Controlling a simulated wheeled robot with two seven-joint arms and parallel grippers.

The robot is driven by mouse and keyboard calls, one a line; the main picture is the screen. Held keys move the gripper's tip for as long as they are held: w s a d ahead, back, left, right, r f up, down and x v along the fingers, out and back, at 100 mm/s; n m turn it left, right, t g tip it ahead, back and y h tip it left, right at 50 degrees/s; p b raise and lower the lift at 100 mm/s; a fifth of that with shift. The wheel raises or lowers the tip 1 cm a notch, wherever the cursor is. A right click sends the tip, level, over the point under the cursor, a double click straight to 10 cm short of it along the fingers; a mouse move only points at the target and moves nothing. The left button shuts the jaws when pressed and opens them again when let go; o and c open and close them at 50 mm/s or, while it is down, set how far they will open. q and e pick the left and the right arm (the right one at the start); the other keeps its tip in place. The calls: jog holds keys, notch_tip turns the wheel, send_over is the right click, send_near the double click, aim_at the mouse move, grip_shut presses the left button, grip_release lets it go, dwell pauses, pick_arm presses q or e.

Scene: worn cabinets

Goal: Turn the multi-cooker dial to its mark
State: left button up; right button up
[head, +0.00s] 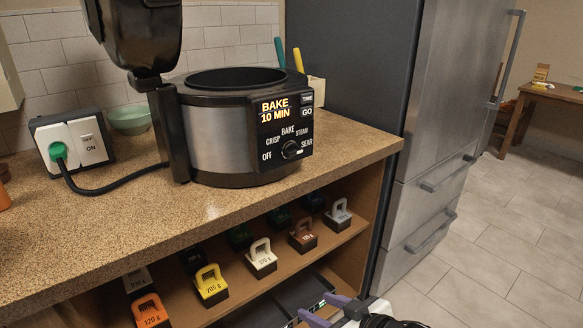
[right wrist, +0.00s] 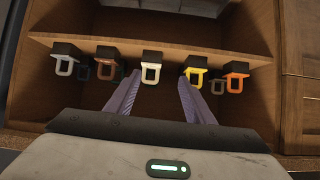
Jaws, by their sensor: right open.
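The multi-cooker (head: 226,135) stands on the counter with its lid (head: 140,35) raised. Its black dial (head: 291,150) is on the front panel, ringed by OFF, CRISP, BAKE, STEAM and SEAR. A small white line on the dial seems to point right, toward SEAR. The lit screen (head: 275,111) reads BAKE 10 MIN. My right gripper (head: 325,308) is low at the bottom edge of the head view, below the counter and well apart from the dial. In the right wrist view it is open and empty (right wrist: 156,92). My left gripper is out of view.
Several handled weights (head: 261,257) sit on the shelf (head: 235,290) below the counter, in front of my right gripper. A switched outlet (head: 72,141) with a green plug, a green bowl (head: 130,119) and a utensil holder (head: 316,91) share the counter. A fridge (head: 430,110) stands right.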

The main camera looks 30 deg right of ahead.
jog(key=w+d+r+t+b, duration=0.2)
jog(key=w+d+r, duration=0.3)
jog(key=r, duration=0.3)
jog(key=t+b, duration=0.4)
jog(key=b, duration=0.1)
send_near(295, 151)
jog(key=w, duration=0.7)
jog(key=shift+w+p, duration=0.2)
jog(key=shift+p, duration=0.1)
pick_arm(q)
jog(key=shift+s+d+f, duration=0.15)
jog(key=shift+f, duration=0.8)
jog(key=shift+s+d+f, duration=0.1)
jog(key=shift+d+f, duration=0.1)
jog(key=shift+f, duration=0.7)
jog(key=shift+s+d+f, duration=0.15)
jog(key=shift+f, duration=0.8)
pick_arm(e)
jog(key=shift+w+a+f+n+y, duration=0.15)
jog(key=shift+w+n+y, duration=0.2)
jog(key=shift+w, duration=0.25)
jog(key=c, duration=1)
